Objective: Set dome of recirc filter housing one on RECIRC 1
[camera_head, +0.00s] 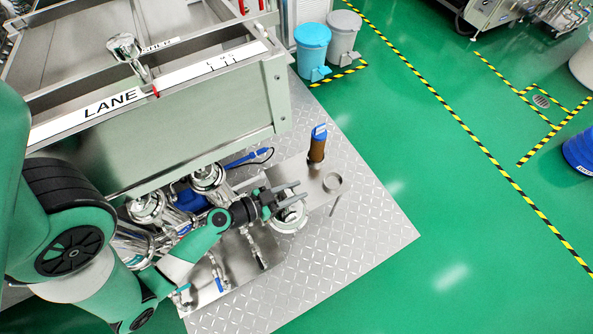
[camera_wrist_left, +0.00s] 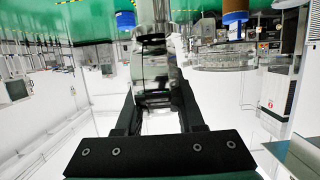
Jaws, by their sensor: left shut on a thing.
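My left gripper (camera_head: 285,197) is shut on a shiny metal piece, which looks like the dome (camera_wrist_left: 153,65), seen between its dark fingers in the left wrist view. In the head view, a round silver part (camera_head: 289,219) shows just under the fingers; I cannot tell whether it is the held dome or a housing below it. Other chrome housings, one (camera_head: 146,207) and another (camera_head: 208,178), stand to the left by the machine's lower edge. No RECIRC 1 label is readable. My right gripper is not in view.
A steel machine marked LANE (camera_head: 200,100) rises behind. Pipes and valves (camera_head: 217,272) lie in front. Open green floor is at right.

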